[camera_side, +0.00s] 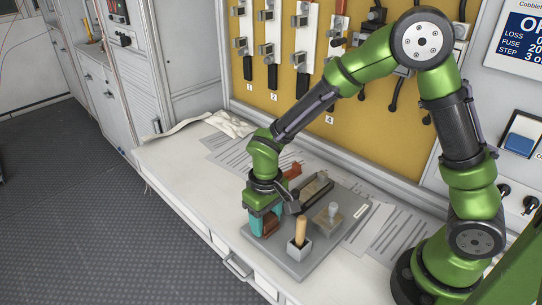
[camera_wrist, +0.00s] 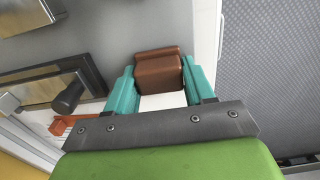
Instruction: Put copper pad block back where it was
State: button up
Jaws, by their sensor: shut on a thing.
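The copper pad block (camera_wrist: 160,72) is brown and blocky, with a raised lip on its far side. It sits between the teal fingers of my gripper (camera_wrist: 159,88), which are shut on it. In the side view, my gripper (camera_side: 262,224) is low over the left part of the grey board (camera_side: 284,264), pointing down. Part of the copper block (camera_side: 271,228) shows beside the teal finger there. I cannot tell whether the block touches the board. Its underside is hidden.
A wooden handle (camera_side: 300,230) stands in a grey holder just right of my gripper. A knobbed metal block (camera_side: 328,214) and a dark tray-like fixture (camera_side: 317,187) are farther right. A red-orange piece (camera_side: 292,171) lies behind. The table's front edge is close.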

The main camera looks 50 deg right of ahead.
aim_at(267, 217)
jog(key=shift+f, duration=0.15)
jog(key=o, duration=1)
notch_tip(267, 217, up, 12)
jog(key=s+d+r+m+t+y, duration=0.2)
jog(key=s+d+r+m+t, duration=0.2)
jog(key=s+d+r+t, duration=0.3)
jog(key=s+d+r, duration=0.2)
jog(key=s+r, duration=0.1)
jog(key=s, duration=0.2)
jog(key=shift+s, duration=0.15)
jog(key=shift+d, duration=0.1)
